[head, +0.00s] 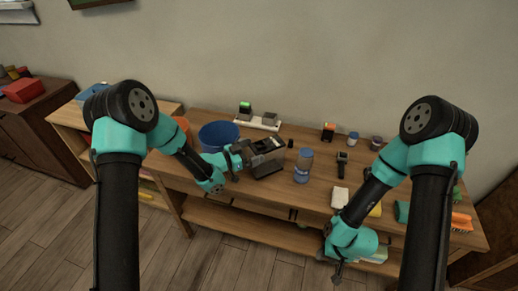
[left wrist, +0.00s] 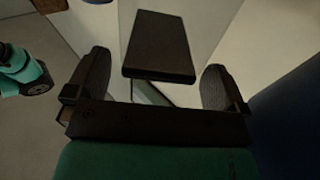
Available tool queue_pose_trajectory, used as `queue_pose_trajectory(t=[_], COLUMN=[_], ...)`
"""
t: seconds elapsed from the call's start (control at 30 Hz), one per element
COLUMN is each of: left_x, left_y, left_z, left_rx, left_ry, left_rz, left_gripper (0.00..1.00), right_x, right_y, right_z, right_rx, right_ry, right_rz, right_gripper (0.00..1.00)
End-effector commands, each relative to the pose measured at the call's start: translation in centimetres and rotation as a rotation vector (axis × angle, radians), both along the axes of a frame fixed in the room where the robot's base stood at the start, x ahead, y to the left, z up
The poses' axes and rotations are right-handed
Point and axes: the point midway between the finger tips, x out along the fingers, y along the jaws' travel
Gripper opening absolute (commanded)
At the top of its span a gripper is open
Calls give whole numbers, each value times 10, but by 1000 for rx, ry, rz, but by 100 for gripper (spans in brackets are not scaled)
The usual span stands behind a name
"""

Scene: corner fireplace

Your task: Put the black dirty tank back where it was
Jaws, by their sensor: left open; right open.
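A dark grey and black boxy tank (head: 266,165) stands on the wooden table, near its middle. My left gripper (head: 247,151) is at the tank's left side in the head view. In the left wrist view, the two fingers of my left gripper (left wrist: 155,88) are apart, with a flat black block (left wrist: 160,48) between and beyond them. The block seems to be part of the tank; I cannot tell whether a finger touches it. My right gripper (head: 338,272) is low in front of the table's front edge, away from the tank; its fingers are small here.
A blue bucket (head: 218,134) stands left of the tank and a blue-grey bottle (head: 303,166) close on its right. A white base with small blocks (head: 262,123) is behind. A white block (head: 340,197) and an orange brush (head: 461,221) lie to the right.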

Motion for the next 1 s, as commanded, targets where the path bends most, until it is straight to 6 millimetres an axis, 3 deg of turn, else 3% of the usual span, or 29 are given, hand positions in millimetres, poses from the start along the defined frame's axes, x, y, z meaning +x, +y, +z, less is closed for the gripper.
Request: queue_pose_trajectory(t=[0.2, 0.4, 1.0], left_x=[-21, -36, -41], left_y=[39, 63, 71], left_z=[0, 0, 0], left_rx=[1, -1, 1], left_ry=[1, 1, -1], left_rz=[3, 1, -1], left_gripper=[100, 100, 100], right_x=[0, 0, 0], right_y=[0, 0, 0], right_z=[0, 0, 0], right_rx=[0, 0, 0], right_ry=[0, 0, 0], right_rz=[0, 0, 0], right_gripper=[43, 43, 43])
